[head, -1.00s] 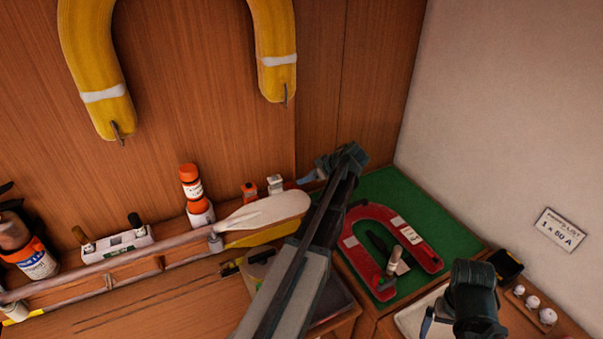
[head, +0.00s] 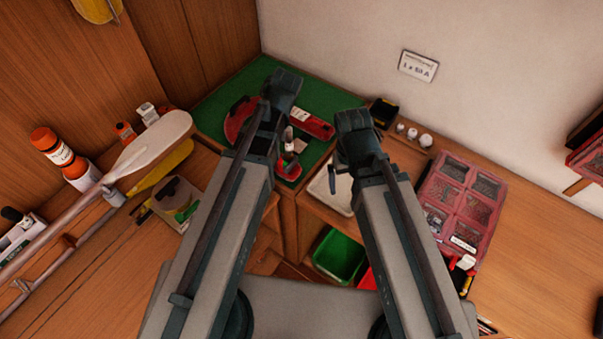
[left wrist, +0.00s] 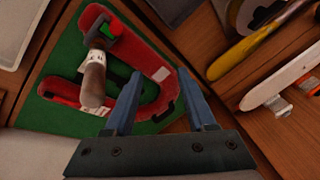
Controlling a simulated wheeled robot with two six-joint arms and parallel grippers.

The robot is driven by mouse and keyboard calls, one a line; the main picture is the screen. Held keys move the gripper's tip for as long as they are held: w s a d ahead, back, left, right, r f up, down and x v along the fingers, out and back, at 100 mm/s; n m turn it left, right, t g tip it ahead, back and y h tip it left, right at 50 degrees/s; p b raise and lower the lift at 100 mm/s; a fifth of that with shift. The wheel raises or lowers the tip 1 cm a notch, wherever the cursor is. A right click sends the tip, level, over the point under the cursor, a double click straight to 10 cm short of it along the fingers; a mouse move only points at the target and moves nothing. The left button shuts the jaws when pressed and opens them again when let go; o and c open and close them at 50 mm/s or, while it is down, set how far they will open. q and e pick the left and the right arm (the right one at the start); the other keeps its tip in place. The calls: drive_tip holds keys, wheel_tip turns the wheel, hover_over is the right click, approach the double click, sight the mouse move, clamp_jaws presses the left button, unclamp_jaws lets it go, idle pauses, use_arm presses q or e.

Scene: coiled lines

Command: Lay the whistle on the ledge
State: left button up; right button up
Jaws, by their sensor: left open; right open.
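I cannot pick out a whistle for certain. The float also shows in the head view (head: 318,127), partly hidden by my left arm. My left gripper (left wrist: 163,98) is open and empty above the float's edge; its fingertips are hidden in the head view. My right gripper (head: 334,178) is open over a pale tray. A wooden ledge with a grey rail (head: 62,232) runs along the left wall.
The float lies on a green mat (head: 232,92) in the corner. A red compartment box (head: 465,195), green bin (head: 339,255) and white tray (head: 322,190) are near my right arm.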

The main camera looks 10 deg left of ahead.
use_arm(q)
drive_tip(key=s+d+f+m+g+h, duration=0.1)
drive_tip(key=s+d+m+h, duration=0.1)
drive_tip(key=s+d+m, duration=0.6)
drive_tip(key=s+d, duration=0.4)
drive_tip(key=d, duration=0.1)
drive_tip(key=shift+f+m+h, duration=0.2)
drive_tip(key=shift+m+h, duration=0.2)
drive_tip(key=shift+d, duration=0.1)
wheel_tip(320, 180, down, 8)
drive_tip(key=b, duration=0.8)
drive_tip(key=shift+f, duration=0.2)
